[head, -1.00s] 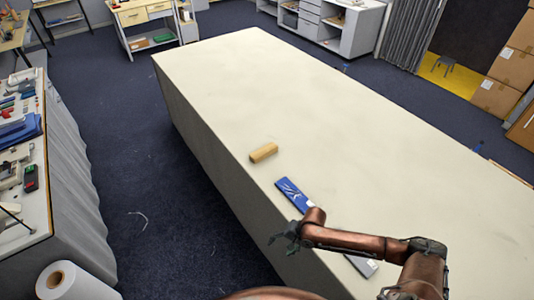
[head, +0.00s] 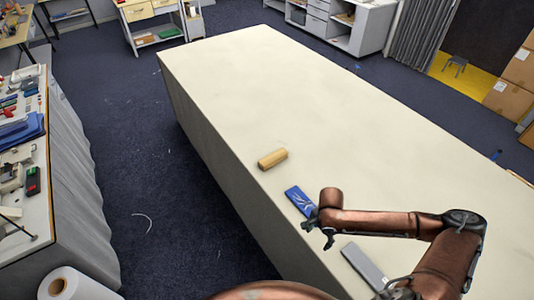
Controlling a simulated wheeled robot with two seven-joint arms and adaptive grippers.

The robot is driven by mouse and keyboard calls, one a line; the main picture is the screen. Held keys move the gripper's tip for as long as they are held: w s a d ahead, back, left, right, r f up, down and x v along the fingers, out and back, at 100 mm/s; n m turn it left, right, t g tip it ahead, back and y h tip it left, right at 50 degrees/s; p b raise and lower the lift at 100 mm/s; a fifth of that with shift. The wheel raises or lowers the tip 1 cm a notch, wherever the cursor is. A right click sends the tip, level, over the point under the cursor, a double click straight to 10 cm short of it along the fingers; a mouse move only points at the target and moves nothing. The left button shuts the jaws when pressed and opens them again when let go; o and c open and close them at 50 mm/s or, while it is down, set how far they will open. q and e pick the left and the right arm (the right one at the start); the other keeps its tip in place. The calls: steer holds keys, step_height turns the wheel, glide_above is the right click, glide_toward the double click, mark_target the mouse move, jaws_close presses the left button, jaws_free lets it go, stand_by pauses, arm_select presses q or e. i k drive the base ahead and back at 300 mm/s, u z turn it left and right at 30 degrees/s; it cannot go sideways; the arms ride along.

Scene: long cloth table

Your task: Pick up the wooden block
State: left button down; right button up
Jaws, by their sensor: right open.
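The wooden block (head: 273,158) is a small light-tan bar lying on the long cream cloth table (head: 300,95), close to its left edge. It is in full view. My right gripper (head: 318,236) is dark and open, with nothing seen between its fingers. It is by the table's left edge, below and to the right of the block in the picture, clearly apart from it. My left gripper is not in the head view.
A blue flat box (head: 298,198) lies between the block and my right gripper. A grey flat object (head: 362,264) lies nearer, under my right arm. The table beyond the block is bare. A cluttered side table (head: 60,220) stands at left across the floor.

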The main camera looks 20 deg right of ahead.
mark_target(268, 162)
steer(key=z, duration=0.05)
steer(key=i, duration=1.7)
